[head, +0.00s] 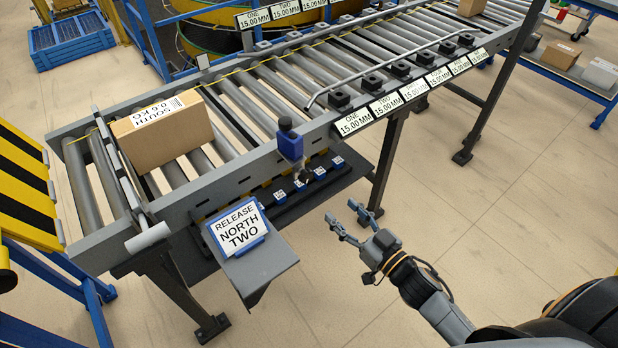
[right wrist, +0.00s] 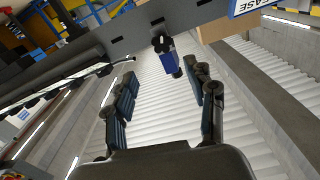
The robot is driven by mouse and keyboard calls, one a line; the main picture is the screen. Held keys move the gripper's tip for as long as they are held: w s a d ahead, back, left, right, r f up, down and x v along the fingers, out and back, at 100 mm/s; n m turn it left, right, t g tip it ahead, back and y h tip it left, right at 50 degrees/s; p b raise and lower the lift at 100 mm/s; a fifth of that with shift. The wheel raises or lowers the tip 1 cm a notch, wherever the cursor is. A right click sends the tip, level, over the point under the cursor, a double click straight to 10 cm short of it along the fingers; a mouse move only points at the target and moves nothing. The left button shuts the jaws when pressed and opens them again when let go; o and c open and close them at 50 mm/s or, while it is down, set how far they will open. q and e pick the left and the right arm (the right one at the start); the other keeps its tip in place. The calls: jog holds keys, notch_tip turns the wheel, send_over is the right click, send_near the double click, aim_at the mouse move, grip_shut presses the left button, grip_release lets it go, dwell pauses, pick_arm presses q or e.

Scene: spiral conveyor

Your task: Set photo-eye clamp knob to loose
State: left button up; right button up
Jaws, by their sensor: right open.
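The photo-eye (head: 290,146) is a small blue block on the near side rail of the roller conveyor. A dark knob (head: 285,123) sits on top of it in the head view. In the right wrist view the blue photo-eye (right wrist: 170,62) shows beyond the fingers, with a dark round knob (right wrist: 161,43) bearing a light mark at its end. I cannot read the knob's setting. My right gripper (head: 342,213) is open and empty, lower and to the right of the photo-eye, apart from it. Its fingers (right wrist: 162,88) frame the photo-eye from below. My left gripper is not in view.
A cardboard box (head: 163,133) rests on the rollers at the left end. A sign plate (head: 238,226) reading "RELEASE NORTH TWO" juts out below the rail. A black strip with several blue blocks (head: 320,173) runs under the rail.

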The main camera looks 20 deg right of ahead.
send_near(308, 178)
jog(key=x, duration=0.2)
pick_arm(q)
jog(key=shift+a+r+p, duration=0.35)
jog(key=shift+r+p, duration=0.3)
jog(key=shift+p, duration=0.05)
pick_arm(e)
jog(key=x, duration=0.8)
grip_shut()
